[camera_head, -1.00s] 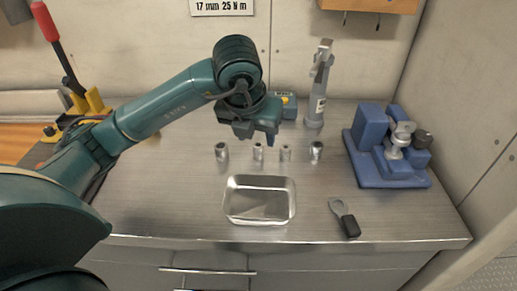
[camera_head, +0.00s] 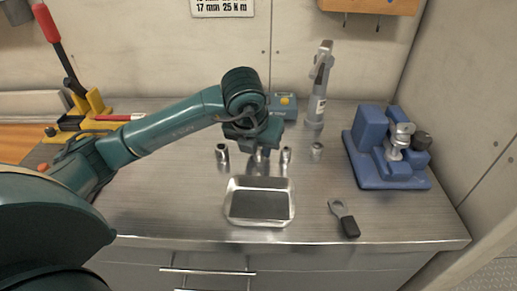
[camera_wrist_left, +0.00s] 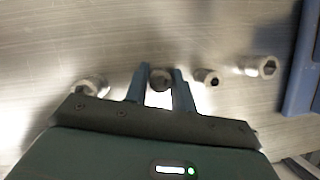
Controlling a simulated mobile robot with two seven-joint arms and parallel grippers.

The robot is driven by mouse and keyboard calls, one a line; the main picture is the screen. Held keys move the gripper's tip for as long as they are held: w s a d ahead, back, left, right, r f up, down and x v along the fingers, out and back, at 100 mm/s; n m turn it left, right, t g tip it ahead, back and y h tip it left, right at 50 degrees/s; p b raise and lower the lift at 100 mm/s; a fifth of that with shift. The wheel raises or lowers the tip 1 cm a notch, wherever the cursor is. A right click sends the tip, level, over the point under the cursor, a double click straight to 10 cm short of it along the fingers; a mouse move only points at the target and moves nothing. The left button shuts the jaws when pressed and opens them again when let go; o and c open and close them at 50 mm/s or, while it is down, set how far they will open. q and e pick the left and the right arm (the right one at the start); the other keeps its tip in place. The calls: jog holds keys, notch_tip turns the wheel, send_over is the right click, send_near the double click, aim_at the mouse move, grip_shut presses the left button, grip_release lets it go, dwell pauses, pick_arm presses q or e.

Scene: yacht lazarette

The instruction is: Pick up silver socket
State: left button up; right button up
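Several silver sockets stand in a row on the steel bench: one at the left (camera_head: 222,152), one right of my gripper (camera_head: 286,154) and one at the right end (camera_head: 317,151). My left gripper (camera_head: 260,154) is low over the row and largely hides the second socket from the left. In the left wrist view that socket (camera_wrist_left: 160,77) stands between the two fingertips of the gripper (camera_wrist_left: 160,85). The fingers look open, one on each side, with little gap; contact is unclear. My right gripper is not in view.
A metal tray (camera_head: 232,217) lies in front of the row. A black-handled tool (camera_head: 345,218) lies right of it. A blue vise-like fixture (camera_head: 385,178) stands at the right, a grey upright tool (camera_head: 317,100) and a blue box (camera_head: 283,106) behind.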

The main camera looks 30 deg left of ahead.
pick_arm(q)
grip_shut()
